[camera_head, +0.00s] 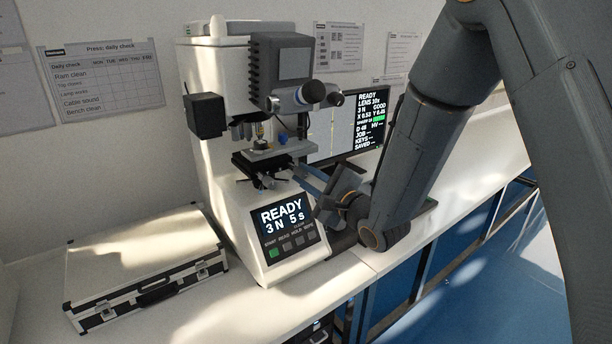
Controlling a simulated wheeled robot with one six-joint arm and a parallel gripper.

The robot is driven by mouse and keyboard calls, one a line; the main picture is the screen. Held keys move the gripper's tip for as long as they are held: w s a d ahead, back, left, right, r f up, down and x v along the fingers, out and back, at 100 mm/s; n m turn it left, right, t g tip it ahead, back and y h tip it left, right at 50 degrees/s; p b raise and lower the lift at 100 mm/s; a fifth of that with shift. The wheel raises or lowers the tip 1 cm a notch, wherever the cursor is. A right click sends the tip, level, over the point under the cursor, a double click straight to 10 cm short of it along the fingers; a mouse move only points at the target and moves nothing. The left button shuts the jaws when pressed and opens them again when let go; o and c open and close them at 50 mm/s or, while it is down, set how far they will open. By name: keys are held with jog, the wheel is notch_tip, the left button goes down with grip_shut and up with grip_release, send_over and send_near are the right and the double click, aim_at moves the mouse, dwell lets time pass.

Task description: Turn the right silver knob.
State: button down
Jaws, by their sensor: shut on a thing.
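The hardness tester (225,120) stands on the bench, with a small stage (268,151) under its lens turret. My gripper (303,177) reaches in from the right, with its fingers at the right side of the stage, above the lit panel. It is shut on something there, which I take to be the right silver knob. The knob itself is hidden by the fingers, so its turn angle cannot be told. A small gold-coloured piece (259,131) shows above the stage. The panel screen (283,218) reads READY, 3 N, 5 s.
A monitor (372,120) stands behind my arm, showing READY and GOOD. A closed silver case (145,262) lies on the bench to the left. Eyepieces (312,92) stick out above my gripper. The bench front between case and tester is clear.

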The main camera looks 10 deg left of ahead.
jog(key=shift+f, duration=0.1)
dwell(0.3)
jog(key=c, duration=1.6)
grip_release()
jog(key=shift+b+v, duration=1.15)
jog(key=shift+v, duration=2.85)
